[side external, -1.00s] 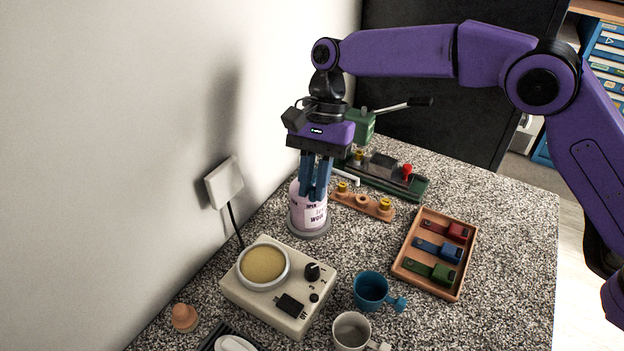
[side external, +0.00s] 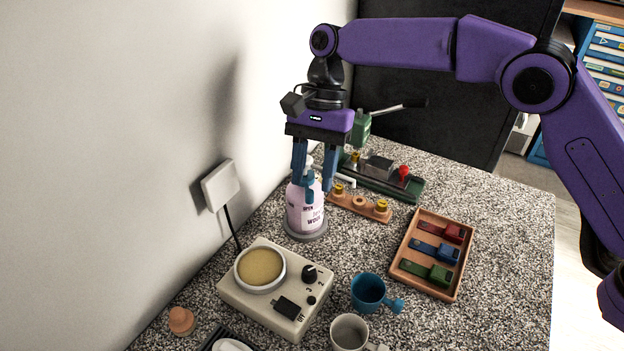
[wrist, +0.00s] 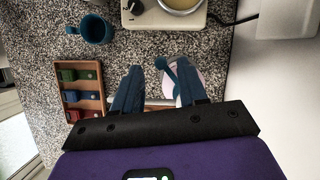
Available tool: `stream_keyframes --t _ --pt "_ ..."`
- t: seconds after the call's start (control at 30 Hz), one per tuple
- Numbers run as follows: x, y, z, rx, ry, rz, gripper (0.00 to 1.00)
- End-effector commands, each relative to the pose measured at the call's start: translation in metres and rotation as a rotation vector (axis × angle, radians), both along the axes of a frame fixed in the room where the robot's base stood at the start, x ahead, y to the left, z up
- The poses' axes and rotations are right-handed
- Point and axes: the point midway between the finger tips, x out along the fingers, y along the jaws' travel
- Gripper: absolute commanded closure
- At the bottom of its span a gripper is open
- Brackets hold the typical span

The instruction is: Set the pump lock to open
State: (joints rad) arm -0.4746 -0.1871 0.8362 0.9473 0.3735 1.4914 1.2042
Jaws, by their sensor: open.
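A cream appliance (side external: 275,290) with a knob stands in front, cabled to a wall box (side external: 220,185). A blue mug (side external: 368,291) and white mug (side external: 349,332) are nearby. A wooden tray (side external: 409,272) stands right. A peg board (side external: 359,205) and green lever device (side external: 385,180) are behind.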

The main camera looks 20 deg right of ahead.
Motion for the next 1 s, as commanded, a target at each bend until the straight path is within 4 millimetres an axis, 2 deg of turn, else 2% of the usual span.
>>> stream_keyframes --t 0.2,0.4,1.0 --pt "0.011 -0.007 0.029 0.001 -0.003 -0.001 0.58" --pt "0.016 -0.010 0.044 -0.001 -0.001 -0.001 0.58" --pt "0.017 -0.012 0.050 -0.002 0.000 -0.001 0.58"
